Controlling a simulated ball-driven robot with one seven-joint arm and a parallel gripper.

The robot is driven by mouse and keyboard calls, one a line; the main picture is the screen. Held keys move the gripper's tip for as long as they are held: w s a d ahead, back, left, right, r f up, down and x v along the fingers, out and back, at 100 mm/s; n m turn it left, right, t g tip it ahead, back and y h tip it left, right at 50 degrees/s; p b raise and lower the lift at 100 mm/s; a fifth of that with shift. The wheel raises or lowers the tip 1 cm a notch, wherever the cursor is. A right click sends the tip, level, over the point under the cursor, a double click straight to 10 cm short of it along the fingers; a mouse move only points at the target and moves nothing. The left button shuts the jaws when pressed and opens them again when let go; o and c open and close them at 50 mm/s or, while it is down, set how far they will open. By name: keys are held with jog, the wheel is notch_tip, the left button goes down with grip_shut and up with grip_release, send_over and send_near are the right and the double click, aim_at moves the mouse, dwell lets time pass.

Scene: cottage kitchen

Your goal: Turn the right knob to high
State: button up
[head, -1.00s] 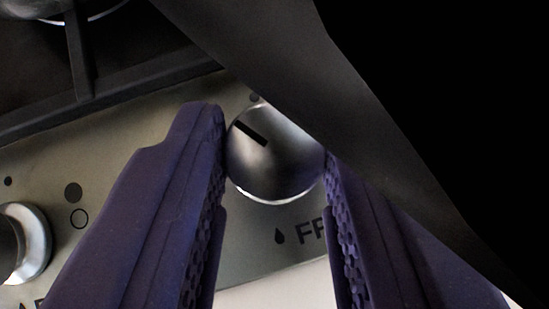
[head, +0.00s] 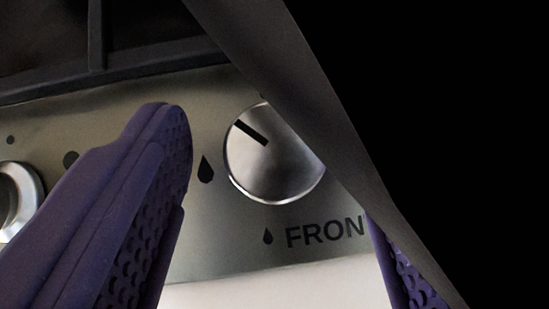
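A round silver knob (head: 275,165) with a black mark slanting to its upper left sits on the steel stove panel (head: 220,235). The word "FRON", cut off, and small flame marks show around it. My gripper (head: 278,165) is open, its purple fingers on either side of the knob. A clear gap shows between the left finger and the knob. The right finger is mostly hidden behind a dark slanting band. That band also covers the knob's upper right edge.
Another knob (head: 18,200) is partly visible at the left edge. A dark grate (head: 120,55) lies above the panel. The right side of the view is black, and a pale surface (head: 280,290) lies below the panel.

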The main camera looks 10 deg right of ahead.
jog(key=p+v, duration=0.2)
jog(key=v, duration=0.5)
jog(key=shift+s+r, duration=0.3)
jog(key=shift+a, duration=0.1)
